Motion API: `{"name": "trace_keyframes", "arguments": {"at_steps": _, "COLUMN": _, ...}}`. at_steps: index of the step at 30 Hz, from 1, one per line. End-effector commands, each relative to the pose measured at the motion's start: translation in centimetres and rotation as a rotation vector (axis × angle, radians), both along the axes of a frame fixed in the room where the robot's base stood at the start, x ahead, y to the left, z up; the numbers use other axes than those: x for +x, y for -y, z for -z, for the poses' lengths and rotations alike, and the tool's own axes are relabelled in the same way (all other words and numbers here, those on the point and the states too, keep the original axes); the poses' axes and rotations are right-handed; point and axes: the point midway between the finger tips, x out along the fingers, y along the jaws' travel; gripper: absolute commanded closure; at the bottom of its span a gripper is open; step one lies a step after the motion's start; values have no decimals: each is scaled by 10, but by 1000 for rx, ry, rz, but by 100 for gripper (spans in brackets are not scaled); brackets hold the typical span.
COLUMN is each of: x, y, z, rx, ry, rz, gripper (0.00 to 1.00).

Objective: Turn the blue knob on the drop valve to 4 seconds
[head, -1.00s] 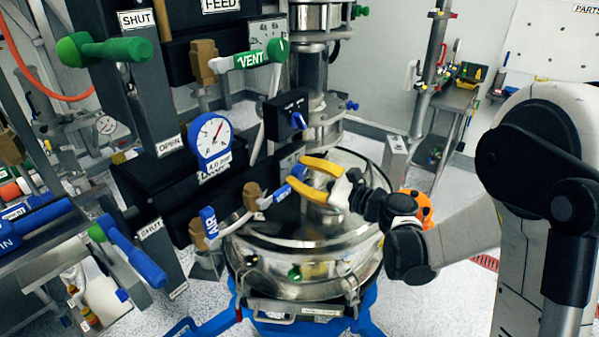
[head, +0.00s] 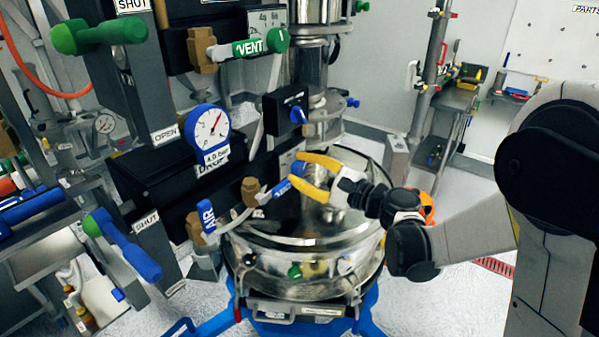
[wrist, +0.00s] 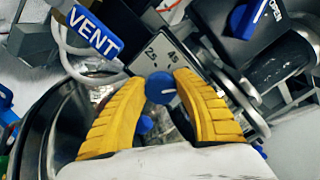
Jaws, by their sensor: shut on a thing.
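The blue knob (wrist: 160,88) sits on a grey plate (wrist: 152,52) marked 2S and 4S in the wrist view. A small white mark shows on the knob; I cannot tell for sure which label it points at. My gripper (wrist: 160,85) has its yellow fingers on either side of the knob, shut on it. In the head view my gripper (head: 297,170) reaches in from the right, and a bit of the blue knob (head: 298,168) shows between the fingertips. The rest of the knob and its plate are mostly hidden there.
A blue VENT handle (wrist: 93,31) lies close at the upper left of the wrist view. A black box with another blue knob (head: 287,112) is above my gripper. A shiny metal vessel (head: 300,225) is below. A gauge (head: 208,130) and lever handles stand left.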

Motion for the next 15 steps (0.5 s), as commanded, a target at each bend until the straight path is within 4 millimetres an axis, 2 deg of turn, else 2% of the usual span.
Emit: {"name": "trace_keyframes", "arguments": {"at_steps": 15, "x": 0, "y": -1, "z": 2, "rx": -299, "ry": 385, "rz": 1, "gripper": 96}}
